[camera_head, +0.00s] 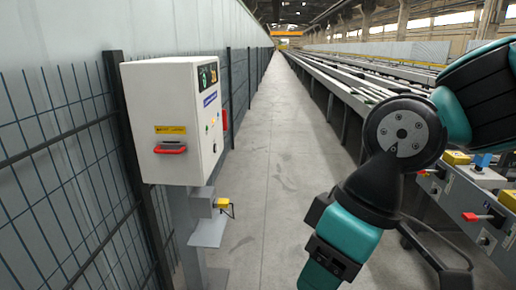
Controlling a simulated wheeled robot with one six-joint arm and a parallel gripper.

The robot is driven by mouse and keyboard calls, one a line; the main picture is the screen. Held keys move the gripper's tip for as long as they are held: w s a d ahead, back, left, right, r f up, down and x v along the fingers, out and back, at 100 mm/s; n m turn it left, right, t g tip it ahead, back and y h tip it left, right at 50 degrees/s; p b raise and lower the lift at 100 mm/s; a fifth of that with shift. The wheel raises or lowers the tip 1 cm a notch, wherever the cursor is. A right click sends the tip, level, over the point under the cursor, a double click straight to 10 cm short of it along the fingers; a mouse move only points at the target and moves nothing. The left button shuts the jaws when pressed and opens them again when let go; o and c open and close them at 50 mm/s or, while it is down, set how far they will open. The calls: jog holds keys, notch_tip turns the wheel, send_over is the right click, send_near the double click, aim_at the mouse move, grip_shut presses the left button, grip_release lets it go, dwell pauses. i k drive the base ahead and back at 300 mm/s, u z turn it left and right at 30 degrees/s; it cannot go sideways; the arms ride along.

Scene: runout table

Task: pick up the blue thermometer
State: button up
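No object can be made out for certain as the blue thermometer. A small blue object (482,161) sits at the right, on or just behind the grey control box beside the runout table, next to a yellow item. It is too small to tell whether it is the thermometer. My teal and black arm comes in from the upper right and bends down to the bottom edge. Its end is cut off there, so my gripper's fingers are out of the picture, and what they hold cannot be seen.
A white control cabinet (175,120) with a red handle stands on a post at the left, before a wire fence (60,170). A yellow-handled item (223,204) is on its post. The long runout table (350,88) runs back at the right. The grey aisle floor (275,150) is clear.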

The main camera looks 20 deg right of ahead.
aim_at(482, 161)
jog(key=z, duration=0.4)
jog(key=i, duration=1.8)
jog(key=z, duration=1.6)
jog(key=i, duration=1)
jog(key=z, duration=1.25)
jog(key=i, duration=0.35)
jog(key=z, duration=0.25)
